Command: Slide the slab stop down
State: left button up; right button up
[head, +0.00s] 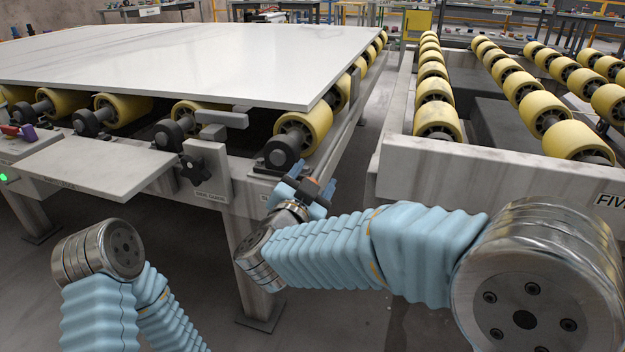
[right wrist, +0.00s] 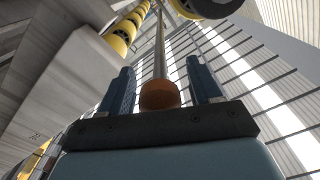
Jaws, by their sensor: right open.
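The slab stop shows in the right wrist view as a metal rod with an orange-brown ball knob (right wrist: 160,96) at its near end. A bit of orange (head: 313,182) shows at the right gripper in the head view, below the table's front right corner. My right gripper (head: 308,188) is open there. In the right wrist view its blue fingers (right wrist: 158,72) stand on both sides of the knob and rod, with gaps visible. The rod's far end is hard to make out. My left gripper is out of view; only part of that arm shows at lower left.
A large white slab (head: 200,58) lies on yellow rollers (head: 303,126). A side clamp with a black star knob (head: 196,170) sits on the frame left of my right gripper. A small grey shelf (head: 95,163) juts out at left. A second roller table (head: 480,170) stands right, across a gap.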

grip_shut()
notch_tip(320, 180, down, 6)
jog(key=b, duration=0.3)
jog(key=shift+f, duration=0.1)
jog(key=shift+c, duration=0.9)
grip_release()
jog(key=shift+o, duration=0.9)
jog(key=v, duration=1.4)
jog(key=shift+w, duration=0.15)
